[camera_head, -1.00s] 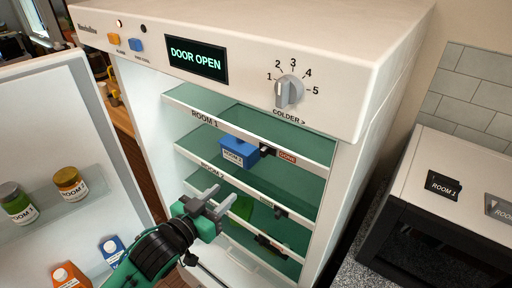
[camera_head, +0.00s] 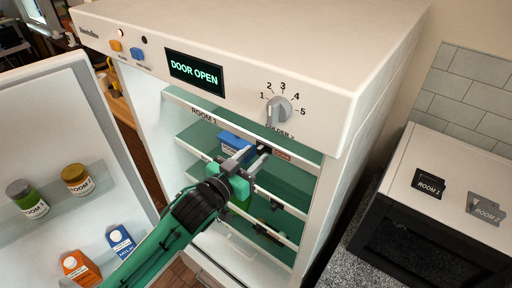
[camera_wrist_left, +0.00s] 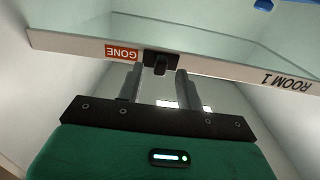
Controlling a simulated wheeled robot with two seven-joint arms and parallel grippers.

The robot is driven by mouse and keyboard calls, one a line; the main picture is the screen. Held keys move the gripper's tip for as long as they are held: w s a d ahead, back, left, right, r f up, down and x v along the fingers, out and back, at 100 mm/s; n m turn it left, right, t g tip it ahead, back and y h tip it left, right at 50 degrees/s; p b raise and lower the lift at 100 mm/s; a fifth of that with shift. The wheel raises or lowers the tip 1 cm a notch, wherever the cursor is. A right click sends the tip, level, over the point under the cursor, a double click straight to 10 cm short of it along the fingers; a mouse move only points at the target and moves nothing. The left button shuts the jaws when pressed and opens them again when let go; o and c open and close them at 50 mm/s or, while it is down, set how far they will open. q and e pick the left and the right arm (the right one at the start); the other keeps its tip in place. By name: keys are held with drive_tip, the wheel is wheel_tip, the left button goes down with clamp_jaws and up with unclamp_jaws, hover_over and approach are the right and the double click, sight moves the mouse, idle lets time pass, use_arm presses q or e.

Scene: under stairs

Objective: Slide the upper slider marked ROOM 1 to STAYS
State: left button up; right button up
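The upper slider (camera_head: 264,150) is a small black knob on the front rail of the top shelf, marked ROOM 1 (camera_head: 204,115). It sits right beside the red GONE label (camera_head: 282,156). My left gripper (camera_head: 251,157) reaches in from the left, close in front of that rail. In the left wrist view, which is upside down, the slider (camera_wrist_left: 160,63) lies between the two spread fingertips of my open gripper (camera_wrist_left: 157,72). I cannot tell whether a finger touches it. The STAYS label is not visible. My right gripper is out of view.
The fridge door (camera_head: 75,140) stands open at the left, with jars and cartons on its shelves. A blue box (camera_head: 236,142) stands on a shelf behind my gripper. Lower rails carry other black sliders. A dark appliance (camera_head: 430,240) stands at the right.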

sight(285, 156)
use_arm(q)
drive_tip(key=shift+x, duration=1)
clamp_jaws()
drive_tip(key=shift+s+d+p, duration=0.35)
drive_tip(key=shift+s+d, duration=0.55)
drive_tip(key=shift+d, duration=0.3)
drive_tip(key=shift+s+d+p, duration=0.3)
drive_tip(key=shift+s+d, duration=0.55)
drive_tip(key=shift+d, duration=0.3)
drive_tip(key=shift+w+f, duration=0.1)
unclamp_jaws()
drive_tip(key=shift+d, duration=0.1)
